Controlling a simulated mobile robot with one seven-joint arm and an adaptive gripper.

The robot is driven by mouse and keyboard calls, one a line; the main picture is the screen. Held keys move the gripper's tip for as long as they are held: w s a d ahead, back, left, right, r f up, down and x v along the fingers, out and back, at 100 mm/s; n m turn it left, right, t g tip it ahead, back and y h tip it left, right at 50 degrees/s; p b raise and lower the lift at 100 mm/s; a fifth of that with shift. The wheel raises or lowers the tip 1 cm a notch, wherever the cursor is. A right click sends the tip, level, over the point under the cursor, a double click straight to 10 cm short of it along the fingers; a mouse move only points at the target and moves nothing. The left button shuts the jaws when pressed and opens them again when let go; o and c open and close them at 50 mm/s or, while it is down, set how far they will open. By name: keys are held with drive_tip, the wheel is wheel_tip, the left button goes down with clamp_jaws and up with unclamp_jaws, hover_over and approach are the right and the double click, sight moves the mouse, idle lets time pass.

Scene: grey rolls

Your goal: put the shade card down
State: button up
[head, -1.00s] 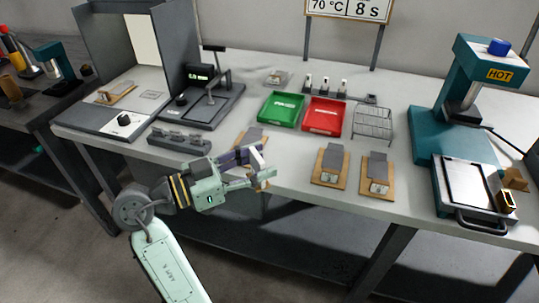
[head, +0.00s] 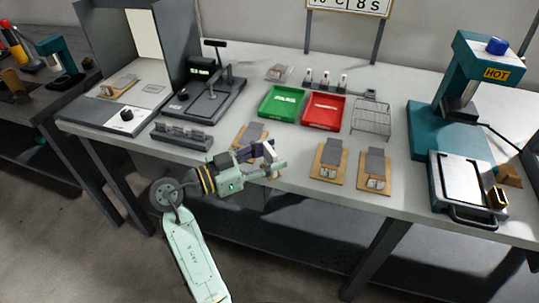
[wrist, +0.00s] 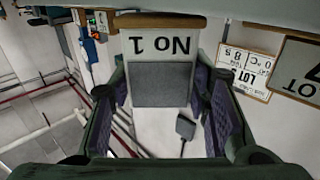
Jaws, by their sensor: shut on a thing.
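The shade card (wrist: 161,82) fills the upper middle of the wrist view. It is a pale card with a grey patch, "No 1" lettering that reads upside down, and a brown edge at the top. My gripper (head: 277,156) is shut on it, with a purple-padded finger on each side of the card in the wrist view (wrist: 162,100). In the head view my gripper is over the bench's front edge, beside a wooden board with a grey swatch (head: 250,134). The card is too small there to make out clearly.
Two more boards with grey swatches (head: 328,163) (head: 375,170) lie to the right. Behind are a green tray (head: 282,104), a red tray (head: 324,113) and a wire rack (head: 371,120). A grey viewing booth (head: 100,112) stands left, a teal hot press (head: 430,125) right.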

drive_tip(key=shift+f, duration=0.2)
drive_tip(key=o, duration=1)
drive_tip(key=shift+o, duration=0.2)
drive_tip(key=shift+r, duration=0.15)
drive_tip(key=shift+r+p, duration=0.25)
drive_tip(key=shift+p, duration=0.1)
drive_tip(key=b+v, duration=0.4)
drive_tip(key=v, duration=0.8)
drive_tip(key=shift+w, duration=0.1)
